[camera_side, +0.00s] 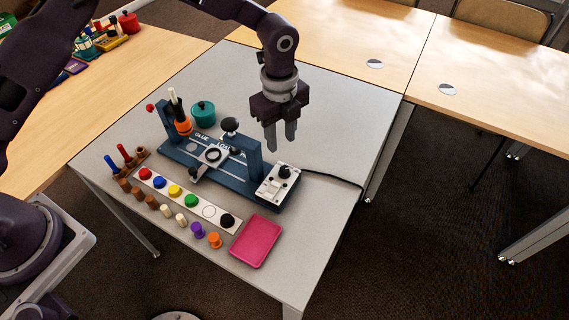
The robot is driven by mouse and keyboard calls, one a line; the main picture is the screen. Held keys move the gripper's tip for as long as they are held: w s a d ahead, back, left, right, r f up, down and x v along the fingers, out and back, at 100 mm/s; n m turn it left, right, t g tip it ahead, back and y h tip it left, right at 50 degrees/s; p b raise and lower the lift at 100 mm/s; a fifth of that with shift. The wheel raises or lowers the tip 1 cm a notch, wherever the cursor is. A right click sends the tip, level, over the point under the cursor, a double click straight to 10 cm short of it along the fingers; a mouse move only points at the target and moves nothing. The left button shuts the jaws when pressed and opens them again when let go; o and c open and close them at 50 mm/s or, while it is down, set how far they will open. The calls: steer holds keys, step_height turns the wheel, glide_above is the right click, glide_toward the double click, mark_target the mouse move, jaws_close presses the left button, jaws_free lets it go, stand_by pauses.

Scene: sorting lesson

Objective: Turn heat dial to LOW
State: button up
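The heat dial (284,172) is a small black knob on a white control box (277,186) at the right end of the blue fixture (240,184). Its pointer direction and the LOW mark are too small to read. A black cable runs from the box to the right. My gripper (281,142) points down above and just behind the dial, apart from it. Its two grey fingers are close together with a narrow gap showing at the tips, and nothing shows between them.
A pink tray (257,241) lies in front of the box. A white strip with coloured discs (190,200) and several pegs (181,219) lie left of it. The grey table (345,110) is clear at back right.

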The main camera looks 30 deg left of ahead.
mark_target(284, 169)
steer(key=shift+m, duration=0.5)
steer(key=f, duration=1)
steer(key=shift+d, duration=0.4)
jaws_close()
